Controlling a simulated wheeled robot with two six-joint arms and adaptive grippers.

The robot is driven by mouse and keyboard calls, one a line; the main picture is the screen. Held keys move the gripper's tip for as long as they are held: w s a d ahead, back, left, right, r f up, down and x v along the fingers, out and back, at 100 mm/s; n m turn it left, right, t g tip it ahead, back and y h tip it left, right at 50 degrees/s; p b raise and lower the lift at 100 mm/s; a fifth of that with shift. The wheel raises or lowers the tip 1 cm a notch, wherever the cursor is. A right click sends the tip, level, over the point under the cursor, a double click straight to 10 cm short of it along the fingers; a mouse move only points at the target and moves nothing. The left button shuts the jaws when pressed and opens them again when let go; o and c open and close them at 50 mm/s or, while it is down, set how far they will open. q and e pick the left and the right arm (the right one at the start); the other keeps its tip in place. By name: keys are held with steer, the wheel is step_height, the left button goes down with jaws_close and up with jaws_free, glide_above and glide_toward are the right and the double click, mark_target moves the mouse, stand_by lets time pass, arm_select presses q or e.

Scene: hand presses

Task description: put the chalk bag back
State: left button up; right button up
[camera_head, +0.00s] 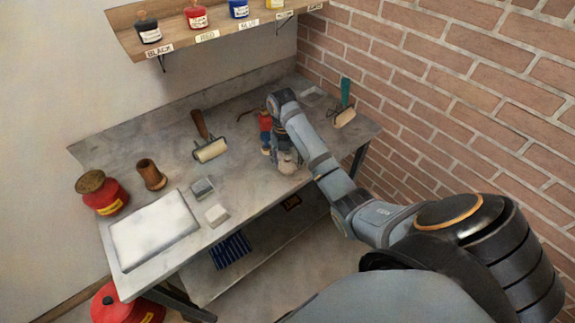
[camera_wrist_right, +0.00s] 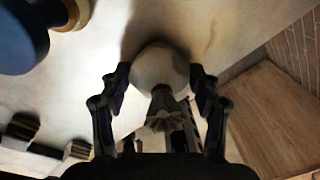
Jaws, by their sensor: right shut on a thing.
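The chalk bag (camera_head: 288,165) is a small pale rounded bundle near the front edge of the bench, below my right gripper (camera_head: 284,150). In the right wrist view the bag's round pale body (camera_wrist_right: 160,66) lies between the two dark fingers of the right gripper (camera_wrist_right: 159,82), with its gathered neck (camera_wrist_right: 160,122) towards the palm. The gripper is shut on it. I cannot tell whether the bag touches the bench. My left gripper is in neither view.
A red and blue object (camera_head: 265,122) stands close left of the gripper. A brayer (camera_head: 209,149) lies further left, and another roller tool (camera_head: 345,116) is at the back right. A white slab (camera_head: 152,231), a red can (camera_head: 107,198) and a brown wooden piece (camera_head: 151,174) occupy the left end.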

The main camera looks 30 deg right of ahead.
steer(key=shift+s, duration=0.1)
steer(key=o, duration=1)
steer(key=shift+f, duration=0.1)
steer(key=shift+r, duration=0.35)
steer(key=r+p, duration=0.3)
steer(key=r, duration=0.1)
steer(key=r+p, duration=0.3)
steer(key=p, duration=0.1)
steer(key=w+r+p, duration=0.1)
steer(key=r+p, duration=0.3)
steer(key=shift+r, duration=0.35)
steer(key=shift+f, duration=0.1)
steer(key=shift+a, duration=0.1)
